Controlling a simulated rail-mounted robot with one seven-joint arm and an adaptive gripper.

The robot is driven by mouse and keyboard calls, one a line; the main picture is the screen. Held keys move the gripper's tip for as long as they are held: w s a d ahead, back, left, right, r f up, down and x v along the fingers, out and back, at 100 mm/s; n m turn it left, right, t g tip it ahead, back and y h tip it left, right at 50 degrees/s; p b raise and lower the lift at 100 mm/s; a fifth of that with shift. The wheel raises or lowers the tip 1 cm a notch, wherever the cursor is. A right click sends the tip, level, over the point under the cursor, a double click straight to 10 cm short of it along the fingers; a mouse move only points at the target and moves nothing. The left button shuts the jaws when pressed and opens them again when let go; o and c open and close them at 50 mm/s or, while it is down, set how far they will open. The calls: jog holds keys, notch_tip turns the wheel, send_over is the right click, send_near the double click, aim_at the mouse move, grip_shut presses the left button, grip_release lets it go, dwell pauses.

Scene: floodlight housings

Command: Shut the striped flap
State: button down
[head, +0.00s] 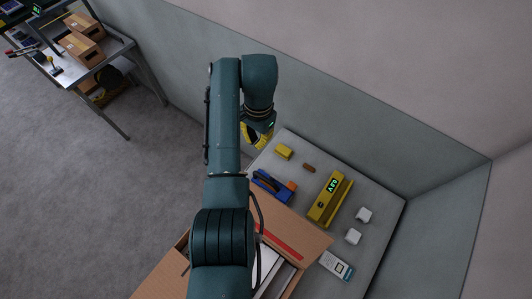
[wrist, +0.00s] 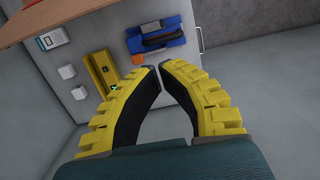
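The striped flap (head: 281,241) is a cardboard flap with a red stripe on a brown carton (head: 160,284) at the bottom of the head view. It stands out to the right of the carton's opening, where pale contents show. My arm hides part of the carton. A brown cardboard edge (wrist: 62,12) shows at the top left of the wrist view. My gripper (head: 258,136) is beyond the flap, above the far end of the grey table, touching nothing visible. In the wrist view, its yellow fingers (wrist: 160,67) nearly meet at the tips with nothing between them.
The grey table (head: 375,213) holds a yellow device with a display (head: 329,199), a blue tool (head: 270,184), a yellow block (head: 284,152), white cubes (head: 353,236) and a labelled white box (head: 336,265). Walls stand behind and right.

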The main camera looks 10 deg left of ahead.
jog(key=s+a+f+p, duration=0.2)
jog(key=s+f+p, duration=0.3)
jog(key=f, duration=0.4)
jog(key=shift+s, duration=0.2)
jog(key=shift+r, duration=0.1)
